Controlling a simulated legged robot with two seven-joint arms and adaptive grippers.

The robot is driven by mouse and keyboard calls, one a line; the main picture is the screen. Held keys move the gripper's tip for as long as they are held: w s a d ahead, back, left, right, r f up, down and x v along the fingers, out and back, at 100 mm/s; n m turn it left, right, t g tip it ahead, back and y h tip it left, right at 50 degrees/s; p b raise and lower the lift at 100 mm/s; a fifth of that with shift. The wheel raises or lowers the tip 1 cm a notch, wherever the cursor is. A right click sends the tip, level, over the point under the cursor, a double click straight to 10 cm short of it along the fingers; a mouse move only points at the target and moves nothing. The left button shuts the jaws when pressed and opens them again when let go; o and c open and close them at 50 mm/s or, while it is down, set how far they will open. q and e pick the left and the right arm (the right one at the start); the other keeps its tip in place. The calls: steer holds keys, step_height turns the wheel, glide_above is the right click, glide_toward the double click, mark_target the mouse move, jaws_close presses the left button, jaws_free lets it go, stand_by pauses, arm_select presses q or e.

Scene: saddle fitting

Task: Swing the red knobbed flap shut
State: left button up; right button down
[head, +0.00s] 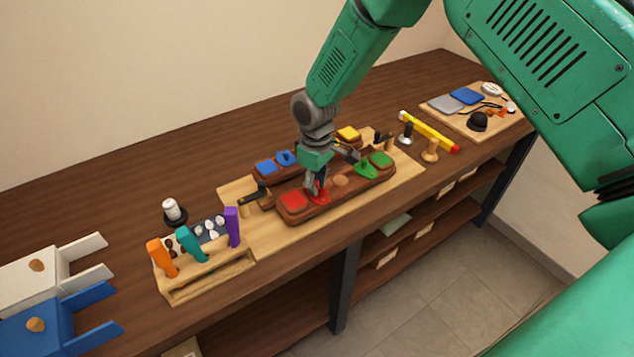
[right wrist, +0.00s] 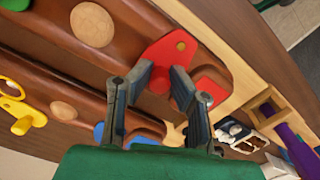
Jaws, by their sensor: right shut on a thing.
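The red knobbed flap (head: 320,197) is on the near dark wooden block (head: 340,196), beside a red square (head: 292,202) at the block's left end. In the right wrist view the flap (right wrist: 172,48) shows a small pale spot near one rounded end. The red square (right wrist: 211,88) lies to its right, not covered by the flap and partly behind a finger. My right gripper (head: 318,186) points down over the flap. In the right wrist view its fingers (right wrist: 161,82) are shut on the flap's red knob (right wrist: 158,82). My left gripper is not in view.
A green flap (head: 366,170) and green square (head: 382,159) share the near block. Blue (head: 285,157) and yellow (head: 348,133) parts are on the far block. A tool rack (head: 208,270) stands left, a yellow tube (head: 430,132) right. Bare table lies behind.

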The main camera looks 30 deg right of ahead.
steer(key=shift+w+r, duration=0.3)
steer(key=shift+w, duration=0.05)
steer(key=c, duration=1.5)
jaws_free()
steer(key=shift+o, duration=0.2)
steer(key=shift+a+f, duration=0.1)
steer(key=shift+f, duration=0.05)
steer(key=shift+s, duration=0.1)
steer(key=shift+r, duration=0.3)
step_height(320, 180, up, 11)
steer(key=shift+r, duration=0.15)
